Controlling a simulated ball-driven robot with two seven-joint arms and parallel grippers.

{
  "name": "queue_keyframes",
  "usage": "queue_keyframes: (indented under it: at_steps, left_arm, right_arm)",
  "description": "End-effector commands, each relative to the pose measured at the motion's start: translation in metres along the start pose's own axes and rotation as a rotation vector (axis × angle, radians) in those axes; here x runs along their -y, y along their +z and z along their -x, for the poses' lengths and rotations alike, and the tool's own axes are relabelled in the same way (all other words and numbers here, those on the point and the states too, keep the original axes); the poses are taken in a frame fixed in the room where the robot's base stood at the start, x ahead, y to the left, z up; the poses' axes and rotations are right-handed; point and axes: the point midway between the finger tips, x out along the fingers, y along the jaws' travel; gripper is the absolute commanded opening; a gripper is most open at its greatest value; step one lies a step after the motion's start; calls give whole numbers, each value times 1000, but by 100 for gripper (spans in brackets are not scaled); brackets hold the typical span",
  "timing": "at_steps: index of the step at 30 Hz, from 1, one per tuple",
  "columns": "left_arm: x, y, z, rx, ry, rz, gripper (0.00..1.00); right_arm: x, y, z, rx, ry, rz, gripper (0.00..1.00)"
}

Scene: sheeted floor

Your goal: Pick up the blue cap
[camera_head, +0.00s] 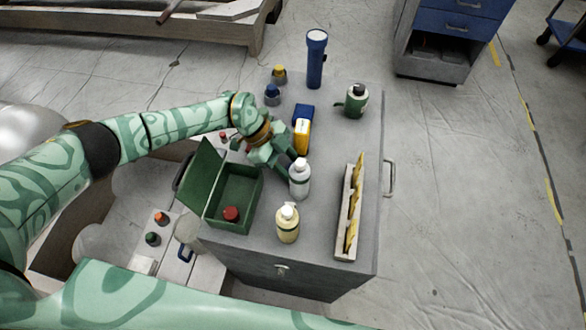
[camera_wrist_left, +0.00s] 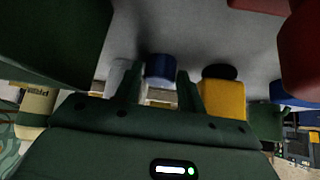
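A small blue cap (camera_head: 272,95) with a dark lower part stands near the back left of the grey cabinet top, just in front of a similar yellow cap (camera_head: 279,75). My left gripper (camera_head: 281,160) is low over the cabinet, nearer than the blue cap, between the green box and the white bottle. In the left wrist view its two fingers (camera_wrist_left: 158,88) are apart. A short blue cylinder (camera_wrist_left: 161,66) shows past the fingertips between them; I cannot tell for certain whether it is the cap. My right gripper is out of view.
Around the left gripper stand an open green box (camera_head: 236,196) with a red cap inside, a white bottle (camera_head: 299,180), a cream bottle (camera_head: 288,223) and a blue-yellow container (camera_head: 302,135). A blue flashlight (camera_head: 316,60) stands at the back. A rack (camera_head: 347,215) fills the right front.

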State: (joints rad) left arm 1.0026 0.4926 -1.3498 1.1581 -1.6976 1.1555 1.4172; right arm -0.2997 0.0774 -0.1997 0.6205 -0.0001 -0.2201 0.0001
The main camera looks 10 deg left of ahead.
Motion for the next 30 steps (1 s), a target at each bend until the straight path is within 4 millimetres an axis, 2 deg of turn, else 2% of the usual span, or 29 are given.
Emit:
queue_keyframes:
  at_steps: [2,5,15,24,30]
  left_arm:
    - [0,0,1,0,0,0,37]
    - [0,0,1,0,0,0,9]
    - [0,-4,6,0,-2,-1,9]
    - [1,-44,57,1,-5,-5,9]
    - [0,-61,78,0,-1,-2,9]
  right_arm:
    - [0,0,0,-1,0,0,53]
    - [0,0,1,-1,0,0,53]
    - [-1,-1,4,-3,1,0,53]
    - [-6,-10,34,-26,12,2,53]
    - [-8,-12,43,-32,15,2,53]
